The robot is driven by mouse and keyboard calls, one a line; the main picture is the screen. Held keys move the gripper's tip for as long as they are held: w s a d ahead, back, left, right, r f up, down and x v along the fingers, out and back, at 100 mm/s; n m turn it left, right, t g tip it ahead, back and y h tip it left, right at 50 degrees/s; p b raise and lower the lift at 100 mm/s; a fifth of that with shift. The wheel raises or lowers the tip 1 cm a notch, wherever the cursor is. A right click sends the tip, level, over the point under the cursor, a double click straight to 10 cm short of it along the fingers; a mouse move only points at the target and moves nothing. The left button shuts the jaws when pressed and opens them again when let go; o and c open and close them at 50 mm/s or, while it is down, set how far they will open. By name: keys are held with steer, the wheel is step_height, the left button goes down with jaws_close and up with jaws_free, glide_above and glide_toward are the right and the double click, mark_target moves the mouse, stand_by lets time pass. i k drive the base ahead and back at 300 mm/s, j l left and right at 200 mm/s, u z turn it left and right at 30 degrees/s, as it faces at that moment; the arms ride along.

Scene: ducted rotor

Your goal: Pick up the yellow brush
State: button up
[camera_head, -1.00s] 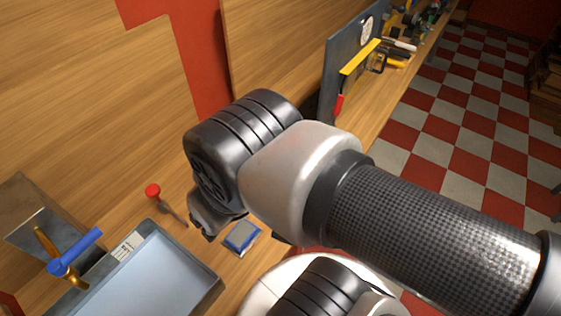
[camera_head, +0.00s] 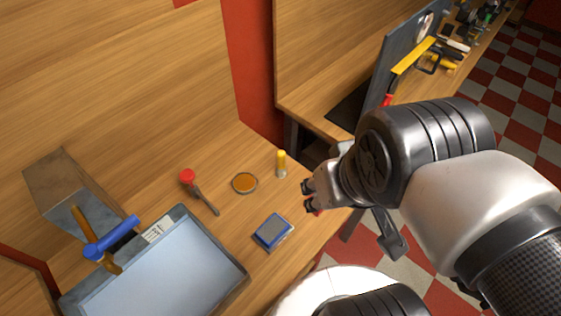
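The yellow brush (camera_head: 281,164) appears as a small upright piece with a yellow top and a paler lower end. It stands near the right edge of the wooden workbench. My gripper (camera_head: 310,198) is just to the right of and below it in the picture, apart from it. Its two dark fingertips point left and look spread, with nothing visible between them. The whole brush is in clear view.
On the bench (camera_head: 170,170) are a round orange-brown dish (camera_head: 244,183), a red-handled tool (camera_head: 188,177), a blue-and-grey pad (camera_head: 273,231) and a grey tray (camera_head: 160,275). A dark gap separates a second bench.

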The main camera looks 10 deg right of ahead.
mark_target(282, 171)
steer(key=i+l+u, duration=0.2)
steer(key=l+u, duration=0.2)
steer(key=i+l+u, duration=0.1)
steer(key=l+u, duration=0.25)
steer(key=l, duration=0.2)
steer(key=l+u, duration=0.4)
steer(key=i+l, duration=0.05)
steer(key=l, duration=0.05)
